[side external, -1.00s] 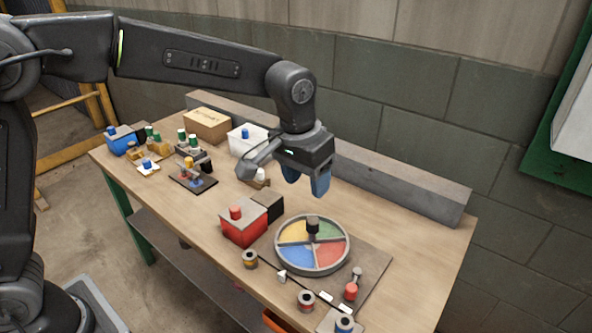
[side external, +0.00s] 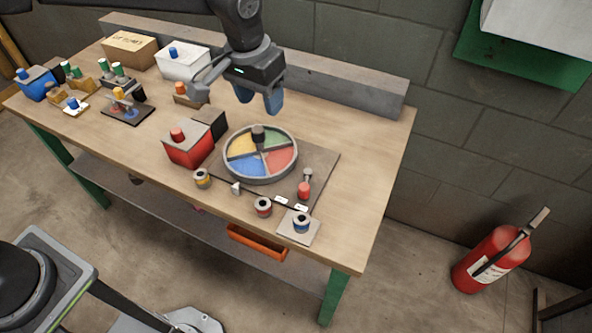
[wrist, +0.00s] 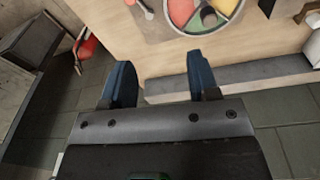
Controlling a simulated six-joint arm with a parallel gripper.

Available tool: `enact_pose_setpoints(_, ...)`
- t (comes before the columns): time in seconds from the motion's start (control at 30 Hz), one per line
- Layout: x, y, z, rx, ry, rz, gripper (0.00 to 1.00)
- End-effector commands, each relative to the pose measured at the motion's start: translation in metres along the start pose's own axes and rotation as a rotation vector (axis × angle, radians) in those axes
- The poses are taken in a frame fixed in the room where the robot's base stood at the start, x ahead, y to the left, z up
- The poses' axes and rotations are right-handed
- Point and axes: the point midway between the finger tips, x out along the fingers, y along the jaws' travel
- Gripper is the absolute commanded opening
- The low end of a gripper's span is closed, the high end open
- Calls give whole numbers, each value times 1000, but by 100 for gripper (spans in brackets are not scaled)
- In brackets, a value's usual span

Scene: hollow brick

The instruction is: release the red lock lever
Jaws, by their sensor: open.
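The dial is partly cut off at the top there.
A red box (side external: 188,150) with a red button stands left of the dial. Small ringed cylinders and a blue-banded one (side external: 301,223) line the front edge. A long grey beam (side external: 340,85) runs along the back. The table's right side is clear.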

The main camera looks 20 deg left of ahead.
Motion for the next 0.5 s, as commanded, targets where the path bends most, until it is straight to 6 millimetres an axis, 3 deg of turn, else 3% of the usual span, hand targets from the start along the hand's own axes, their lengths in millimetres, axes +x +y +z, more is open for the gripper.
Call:
enact_pose_setpoints(0.03, 22, 14, -6, 26, -28, -4, 55)
enact_pose_setpoints(0.23, 88, 55, -17, 104, -93, -15, 55)
enact_pose_setpoints(0.33, 108, 67, -18, 127, -113, -19, 55)
enact_pose_setpoints(0.5, 124, 73, -17, 140, -123, -21, 55)
